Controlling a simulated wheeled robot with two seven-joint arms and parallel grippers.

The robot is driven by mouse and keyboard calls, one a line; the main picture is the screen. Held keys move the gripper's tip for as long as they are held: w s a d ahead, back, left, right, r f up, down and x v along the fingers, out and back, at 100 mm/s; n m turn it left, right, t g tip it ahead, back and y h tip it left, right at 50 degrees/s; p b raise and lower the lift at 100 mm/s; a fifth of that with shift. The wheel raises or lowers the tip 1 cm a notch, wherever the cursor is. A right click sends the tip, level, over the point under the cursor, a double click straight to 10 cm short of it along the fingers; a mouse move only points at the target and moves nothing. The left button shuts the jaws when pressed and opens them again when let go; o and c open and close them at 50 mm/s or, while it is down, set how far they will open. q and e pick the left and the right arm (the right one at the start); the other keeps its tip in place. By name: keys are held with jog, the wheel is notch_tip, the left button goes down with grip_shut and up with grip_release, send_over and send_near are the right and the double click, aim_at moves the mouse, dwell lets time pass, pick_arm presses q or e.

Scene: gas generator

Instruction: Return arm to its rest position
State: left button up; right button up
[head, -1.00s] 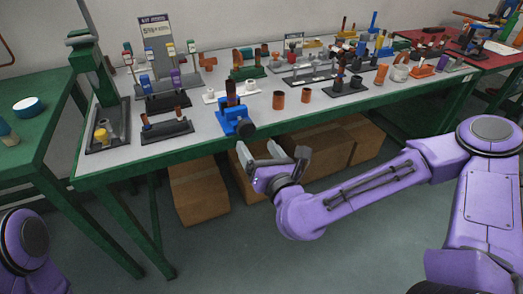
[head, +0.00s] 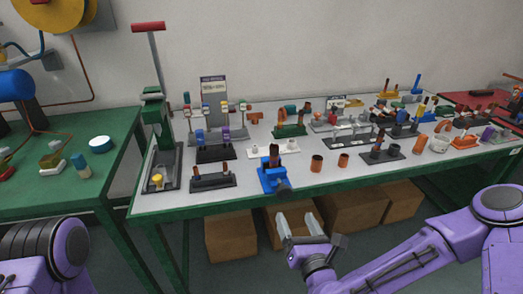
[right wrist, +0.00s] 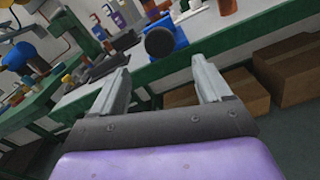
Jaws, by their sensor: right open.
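My right arm is purple and comes in from the right in the head view. Its gripper (head: 300,226) is in front of the table's front edge, below the tabletop level in the picture. Its two grey fingers are apart with nothing between them. In the right wrist view the open fingers (right wrist: 165,88) point toward the table edge, with the blue vise-like tool (right wrist: 165,38) beyond them. Part of my purple left arm shows at the lower left of the head view; its gripper is out of the frame.
The grey-topped green table (head: 340,178) holds the blue tool (head: 273,175), copper cylinders (head: 316,163) and several racks. Cardboard boxes (head: 231,236) stand underneath. A green side table (head: 40,188) is at left, a red table (head: 470,98) at far right. Floor is free in front.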

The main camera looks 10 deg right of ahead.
jog(key=s+a+f+n+g+y, duration=0.1)
jog(key=s+f+n+g, duration=0.3)
jog(key=f+n, duration=0.5)
jog(key=s+a+f+n+g+y, duration=0.1)
jog(key=s+f+n+g, duration=0.35)
jog(key=f+n, duration=0.45)
jog(key=s+d+f+n+g+h, duration=0.3)
jog(key=s+d+f+n+g, duration=0.25)
jog(key=s+f+n, duration=0.4)
jog(key=s+d+n+h, duration=0.3)
jog(key=s+d+n, duration=0.2)
jog(key=s+d, duration=0.2)
jog(key=shift+s+d+g, duration=0.15)
jog(key=shift+d+g, duration=0.25)
jog(key=shift+d, duration=0.85)
